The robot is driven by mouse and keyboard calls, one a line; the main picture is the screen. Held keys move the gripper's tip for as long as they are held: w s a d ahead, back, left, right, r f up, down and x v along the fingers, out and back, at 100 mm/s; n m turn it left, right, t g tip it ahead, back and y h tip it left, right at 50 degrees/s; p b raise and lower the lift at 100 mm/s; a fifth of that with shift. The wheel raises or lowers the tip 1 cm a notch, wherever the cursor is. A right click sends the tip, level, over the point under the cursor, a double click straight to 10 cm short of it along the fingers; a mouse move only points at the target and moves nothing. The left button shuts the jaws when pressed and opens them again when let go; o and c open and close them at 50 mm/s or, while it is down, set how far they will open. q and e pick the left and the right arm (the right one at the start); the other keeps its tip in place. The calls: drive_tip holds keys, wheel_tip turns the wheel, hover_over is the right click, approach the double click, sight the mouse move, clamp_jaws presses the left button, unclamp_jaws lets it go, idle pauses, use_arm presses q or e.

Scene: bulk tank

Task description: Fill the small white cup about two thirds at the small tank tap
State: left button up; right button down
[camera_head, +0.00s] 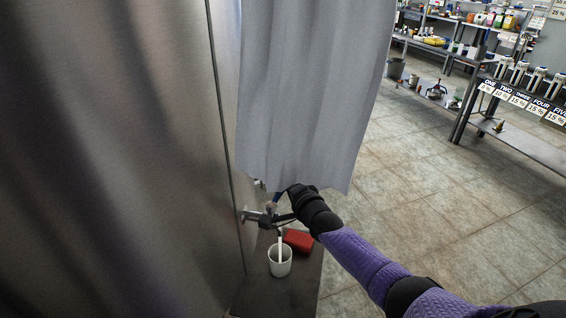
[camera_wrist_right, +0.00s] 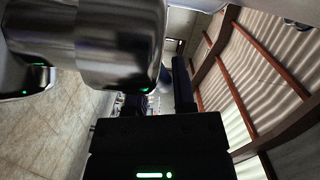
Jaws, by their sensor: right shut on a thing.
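The small white cup (camera_head: 272,268) stands upright on a dark ledge (camera_head: 290,292) beside the steel tank (camera_head: 120,150). The small tap (camera_head: 258,216) sticks out of the tank wall above and slightly behind the cup. A thin white stream (camera_head: 280,247) runs down from the tap's spout into the cup; the level inside is too small to tell. My right gripper (camera_head: 279,204) is at the tap, shut on its handle, whose grip is mostly hidden by the gripper. In the right wrist view large shiny metal parts (camera_wrist_right: 120,45) fill the upper left. My left gripper is not in view.
A red block (camera_head: 298,240) lies on the ledge right behind the cup. A grey curtain (camera_head: 310,90) hangs just above my right gripper. Open tiled floor (camera_head: 420,190) lies to the right, with shelves and a workbench (camera_head: 530,150) farther back.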

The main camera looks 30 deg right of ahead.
drive_tip(key=shift+s+d+r+m+h+p, duration=0.1)
drive_tip(key=shift+s+r+m+h+p, duration=0.15)
drive_tip(key=shift+r+m+h+p, duration=0.3)
drive_tip(key=shift+s+d+f+h+p, duration=0.15)
drive_tip(key=shift+h+p, duration=0.15)
drive_tip(key=shift+h, duration=0.15)
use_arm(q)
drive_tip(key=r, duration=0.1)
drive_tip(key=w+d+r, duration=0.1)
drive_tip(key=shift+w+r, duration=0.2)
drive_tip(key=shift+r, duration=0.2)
use_arm(e)
drive_tip(key=shift+s+f+m, duration=0.15)
drive_tip(key=shift+f+m, duration=0.1)
drive_tip(key=shift+f, duration=0.1)
drive_tip(key=shift+c, duration=2.2)
unclamp_jaws()
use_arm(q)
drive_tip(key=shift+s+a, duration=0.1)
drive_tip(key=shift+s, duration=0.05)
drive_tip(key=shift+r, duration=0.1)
use_arm(e)
drive_tip(key=shift+s, duration=0.15)
